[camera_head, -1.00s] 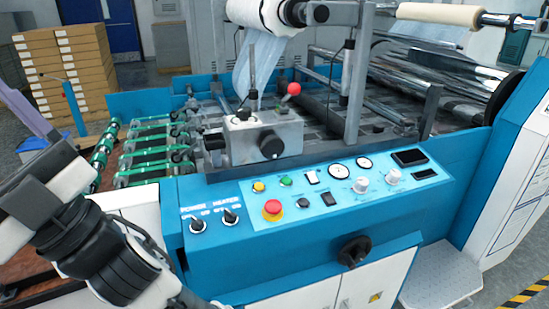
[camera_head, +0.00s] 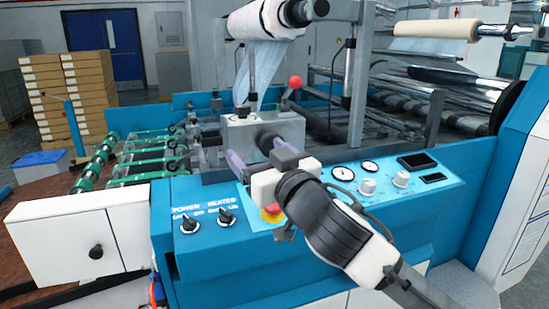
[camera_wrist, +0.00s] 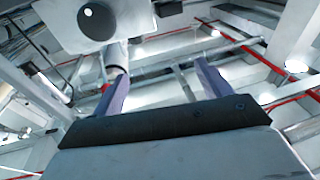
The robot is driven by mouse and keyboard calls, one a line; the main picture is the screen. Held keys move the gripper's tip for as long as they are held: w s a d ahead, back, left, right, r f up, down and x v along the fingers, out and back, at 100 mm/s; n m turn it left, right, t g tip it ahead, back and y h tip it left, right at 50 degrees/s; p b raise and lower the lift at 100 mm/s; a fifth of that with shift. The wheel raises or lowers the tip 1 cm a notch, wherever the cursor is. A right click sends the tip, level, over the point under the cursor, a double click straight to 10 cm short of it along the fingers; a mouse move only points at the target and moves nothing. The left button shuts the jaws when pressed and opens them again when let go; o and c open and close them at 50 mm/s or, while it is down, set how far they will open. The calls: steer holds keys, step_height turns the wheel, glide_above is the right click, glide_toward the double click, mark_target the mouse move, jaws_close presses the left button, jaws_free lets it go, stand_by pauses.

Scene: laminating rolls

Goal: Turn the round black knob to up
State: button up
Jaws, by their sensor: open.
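The round black knob (camera_head: 267,137) sits on the front of a grey metal box (camera_head: 238,130) above the blue control panel. In the head view my gripper (camera_head: 257,150) is in front of the box, near the knob, its purple fingers apart and partly overlapping it. In the wrist view the knob (camera_wrist: 96,21) is at upper left on the pale box face, above and left of my open gripper (camera_wrist: 162,68). No object shows between the fingers. Contact with the knob cannot be told. Any mark of the knob's direction is too small to read.
A red-tipped lever (camera_head: 295,82) stands beside the box. Power (camera_head: 189,224) and heater (camera_head: 226,217) switches lie at the panel's left; my arm covers much of its middle. A red button (camera_head: 271,213) is partly hidden. A roll (camera_head: 263,20) hangs above.

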steer(key=w+d+f+m+h, duration=0.2)
steer(key=d+f+m+h, duration=0.15)
steer(key=d, duration=0.35)
steer(key=x, duration=1.3)
steer(key=shift+w+f+p, duration=0.15)
steer(key=shift+w+p, duration=0.05)
steer(key=shift+p, duration=0.2)
steer(key=shift+d+n+h, duration=0.1)
steer(key=shift+n+h, duration=0.15)
steer(key=c, duration=1)
